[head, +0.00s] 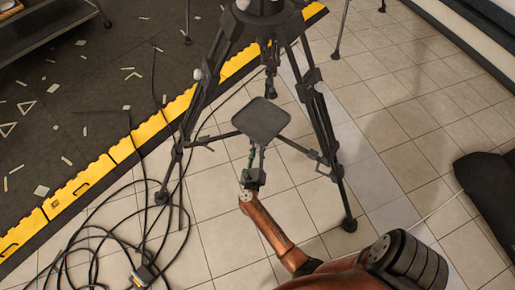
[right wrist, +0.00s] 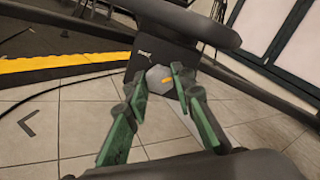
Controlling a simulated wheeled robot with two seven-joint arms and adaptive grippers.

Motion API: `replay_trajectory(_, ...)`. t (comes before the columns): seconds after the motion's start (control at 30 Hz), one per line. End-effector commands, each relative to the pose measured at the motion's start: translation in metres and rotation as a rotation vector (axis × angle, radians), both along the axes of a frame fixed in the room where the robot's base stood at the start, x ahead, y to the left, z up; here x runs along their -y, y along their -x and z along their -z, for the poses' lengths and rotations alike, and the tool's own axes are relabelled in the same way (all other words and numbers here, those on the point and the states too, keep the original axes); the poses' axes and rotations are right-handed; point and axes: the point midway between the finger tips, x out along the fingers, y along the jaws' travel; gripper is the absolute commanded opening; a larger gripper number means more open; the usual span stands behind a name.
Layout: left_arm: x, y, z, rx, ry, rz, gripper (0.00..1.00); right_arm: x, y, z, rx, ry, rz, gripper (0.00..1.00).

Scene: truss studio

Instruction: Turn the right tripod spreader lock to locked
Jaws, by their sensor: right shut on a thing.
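The black tripod (head: 313,95) stands on the tiled floor with its legs spread. A dark square plate (head: 262,119) sits at its middle, above the spreader arms (head: 300,149). The spreader lock is a grey faceted knob (right wrist: 155,75) with a yellow-orange mark, under the plate in the right wrist view; the mark points roughly right there. My right gripper (head: 256,158) reaches in low at the front of the tripod. In the right wrist view its green-padded fingers (right wrist: 160,86) are on both sides of the knob, shut on it. My left gripper is not in view.
Black cables (head: 145,255) lie coiled on the tiles at lower left. A yellow edge strip (head: 95,178) borders a dark mat (head: 50,125) with scattered light pieces. A dark object (head: 488,185) lies at the right edge. Tiles right of the tripod are mostly clear.

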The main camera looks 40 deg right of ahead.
Motion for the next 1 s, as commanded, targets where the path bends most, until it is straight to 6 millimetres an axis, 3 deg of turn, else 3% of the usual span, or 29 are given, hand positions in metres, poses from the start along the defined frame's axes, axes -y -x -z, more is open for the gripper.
replay_trajectory(0.37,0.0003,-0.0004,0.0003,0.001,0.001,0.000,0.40,-0.0006,0.0011,0.0025,0.000,-0.005,0.001,0.00)
replay_trajectory(0.4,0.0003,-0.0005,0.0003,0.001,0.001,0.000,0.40,-0.0006,0.0011,0.0025,0.000,-0.005,0.001,0.26)
replay_trajectory(0.6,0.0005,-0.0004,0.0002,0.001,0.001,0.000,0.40,-0.0004,0.0005,0.0013,0.001,-0.004,0.000,0.39)
replay_trajectory(1.0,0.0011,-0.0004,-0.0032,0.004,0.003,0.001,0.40,-0.0001,-0.0001,-0.0010,-0.028,0.021,0.000,0.41)
